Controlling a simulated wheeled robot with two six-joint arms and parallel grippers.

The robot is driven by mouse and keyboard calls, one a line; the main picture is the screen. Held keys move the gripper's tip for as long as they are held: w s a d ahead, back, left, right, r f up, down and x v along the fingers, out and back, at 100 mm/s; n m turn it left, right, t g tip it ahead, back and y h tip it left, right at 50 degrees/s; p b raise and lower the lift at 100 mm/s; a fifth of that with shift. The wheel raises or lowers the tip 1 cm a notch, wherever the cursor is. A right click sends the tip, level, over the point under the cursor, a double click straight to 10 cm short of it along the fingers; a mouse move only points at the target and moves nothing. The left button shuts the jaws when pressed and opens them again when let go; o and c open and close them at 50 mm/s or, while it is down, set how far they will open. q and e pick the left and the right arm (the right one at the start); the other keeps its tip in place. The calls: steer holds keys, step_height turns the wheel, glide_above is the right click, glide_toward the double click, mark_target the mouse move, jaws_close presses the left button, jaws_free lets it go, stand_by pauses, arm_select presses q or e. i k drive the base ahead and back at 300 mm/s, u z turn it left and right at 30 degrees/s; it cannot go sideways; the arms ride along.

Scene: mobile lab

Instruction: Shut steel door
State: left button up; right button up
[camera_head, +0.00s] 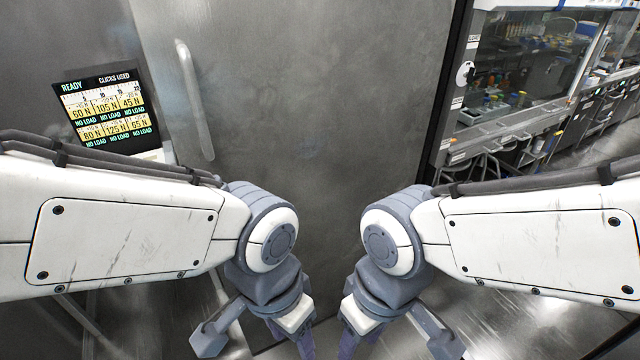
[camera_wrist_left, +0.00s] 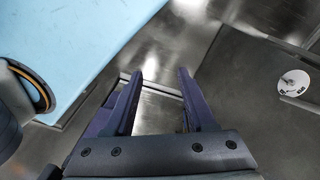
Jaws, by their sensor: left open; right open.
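The steel door (camera_head: 310,90) is a tall, brushed grey panel filling the middle of the head view. Its long vertical bar handle (camera_head: 195,100) is near its left edge. I cannot tell from this view whether the door stands ajar. My left gripper (camera_head: 292,340) and right gripper (camera_head: 362,338) hang side by side in front of the door's lower part, pointing down, both empty and apart from the handle. In the left wrist view, the left gripper's dark fingers (camera_wrist_left: 160,76) are spread with nothing between them.
A lit display (camera_head: 108,110) with force readings is mounted left of the door. Right of it stand a glass-fronted cabinet (camera_head: 520,70) and lab benches (camera_head: 595,105). The left wrist view shows a light blue surface (camera_wrist_left: 70,45) and a dark panel with a white round label (camera_wrist_left: 293,84).

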mark_target(325, 107)
steer(key=u, duration=2.2)
steer(key=i, duration=0.65)
steer(key=z, duration=1.8)
